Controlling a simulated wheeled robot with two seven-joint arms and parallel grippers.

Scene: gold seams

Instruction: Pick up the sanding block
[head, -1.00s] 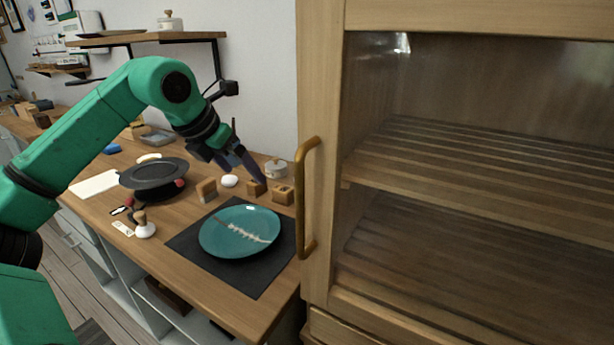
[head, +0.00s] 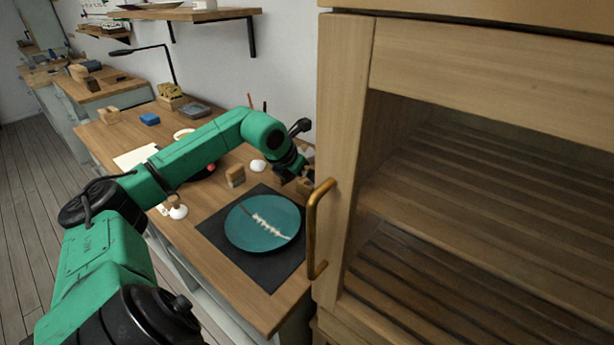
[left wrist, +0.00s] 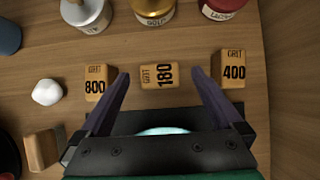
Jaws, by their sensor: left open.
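Three wooden sanding blocks stand in a row in the left wrist view: the grit 800 block (left wrist: 97,82), the grit 180 block (left wrist: 159,75) and the grit 400 block (left wrist: 231,68). My left gripper (left wrist: 163,84) is open and empty, its fingers on either side of the grit 180 block's place in the picture. I cannot tell whether the block is between the fingertips or just below them. In the head view the left gripper (head: 300,174) is low over the bench by the cabinet and hides most of the blocks. My right gripper is out of view.
A teal plate (head: 262,222) with a pale seam lies on a black mat (head: 225,240). A white ball (left wrist: 47,92) and another wooden block (left wrist: 42,150) are left of the row. Several jars (left wrist: 153,8) stand behind it. The cabinet (head: 345,120) with brass handle (head: 314,230) rises close on the right.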

